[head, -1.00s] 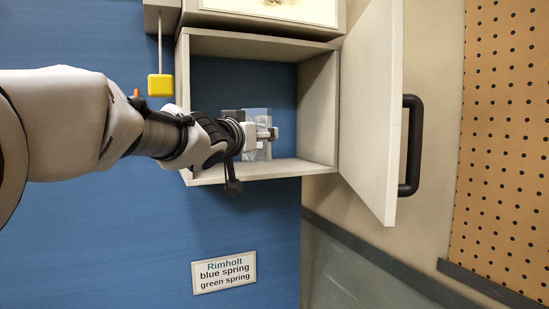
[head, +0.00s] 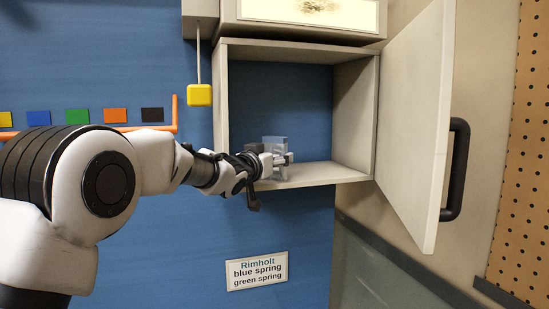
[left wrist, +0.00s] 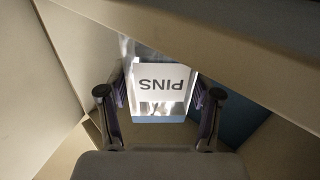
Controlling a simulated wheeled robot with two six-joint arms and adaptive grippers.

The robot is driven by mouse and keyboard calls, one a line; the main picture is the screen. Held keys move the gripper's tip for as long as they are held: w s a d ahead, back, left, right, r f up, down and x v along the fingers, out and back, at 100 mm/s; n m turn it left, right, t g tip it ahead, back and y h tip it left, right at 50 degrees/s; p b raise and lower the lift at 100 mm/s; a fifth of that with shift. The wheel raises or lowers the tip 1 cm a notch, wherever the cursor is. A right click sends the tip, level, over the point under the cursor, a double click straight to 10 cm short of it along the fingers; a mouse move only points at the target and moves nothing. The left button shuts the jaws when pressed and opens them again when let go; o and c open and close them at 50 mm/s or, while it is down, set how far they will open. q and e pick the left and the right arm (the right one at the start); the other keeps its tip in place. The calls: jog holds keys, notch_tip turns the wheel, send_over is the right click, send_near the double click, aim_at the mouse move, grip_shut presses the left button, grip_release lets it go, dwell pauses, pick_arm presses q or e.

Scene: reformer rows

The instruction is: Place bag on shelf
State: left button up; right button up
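The bag (head: 275,141) is small, clear and bluish, and sits in the mouth of the open cabinet (head: 222,100), low down near its floor board (head: 325,172). My left gripper (head: 286,159) reaches in from the left and hides part of the bag. In the left wrist view its fingers (left wrist: 160,105) stand at the bag's two sides and appear to be closed on it. I cannot tell whether the bag's bottom touches the board. My right gripper is not in view.
The cabinet door (head: 415,110) stands open on the right, with a black handle (head: 456,170). A yellow block (head: 199,95) hangs left of the cabinet. A sign (head: 257,271) is below. An orange rail (head: 110,129) with coloured squares is at left. The cabinet's right interior is clear.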

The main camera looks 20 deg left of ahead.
pick_arm(q)
jog(key=shift+s, duration=0.1)
jog(key=shift+d+r, duration=0.1)
jog(key=shift+r, duration=0.05)
jog(key=s+b, duration=0.2)
jog(key=s+a+b, duration=0.1)
jog(key=s, duration=0.1)
jog(key=shift+f, duration=0.4)
jog(key=s+a+b, duration=0.1)
jog(key=s+b, duration=0.2)
jog(key=s, duration=0.4)
jog(key=shift+s+r, duration=0.3)
jog(key=shift+s, duration=0.05)
jog(key=shift+w+a, duration=0.1)
